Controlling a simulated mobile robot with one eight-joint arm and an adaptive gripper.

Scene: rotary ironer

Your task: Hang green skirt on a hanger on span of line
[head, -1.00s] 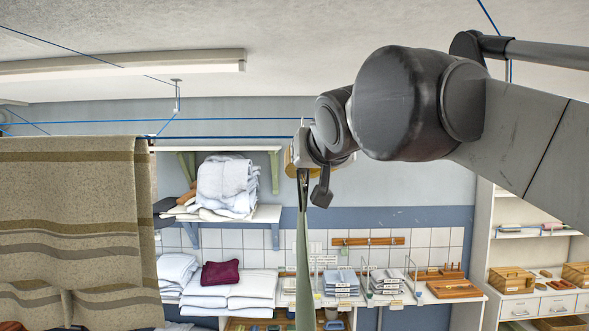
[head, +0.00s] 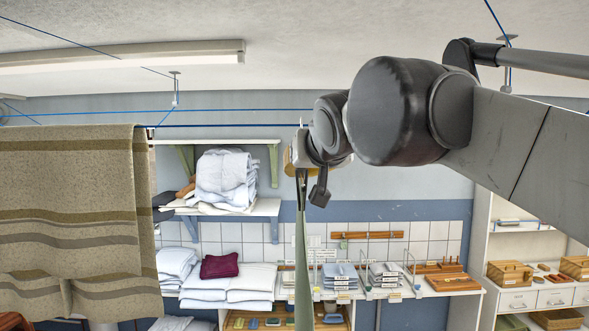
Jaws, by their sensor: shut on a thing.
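The green skirt (head: 303,255) hangs edge-on as a narrow strip below my gripper (head: 304,168). My gripper is at the end of the arm, shut, with the skirt directly under it. A small pale upright tip (head: 300,125) shows above the gripper and may be the hanger's hook. The rest of the hanger is hidden or too small to tell. A blue line span (head: 230,125) runs from the left to about the height of this tip. I cannot tell whether they touch.
A striped beige blanket (head: 70,220) hangs over the line at the left. A wall shelf (head: 225,208) with folded linen stands behind. A counter (head: 450,288) holds white piles, a maroon cloth (head: 220,266) and trays. The line right of the blanket looks bare.

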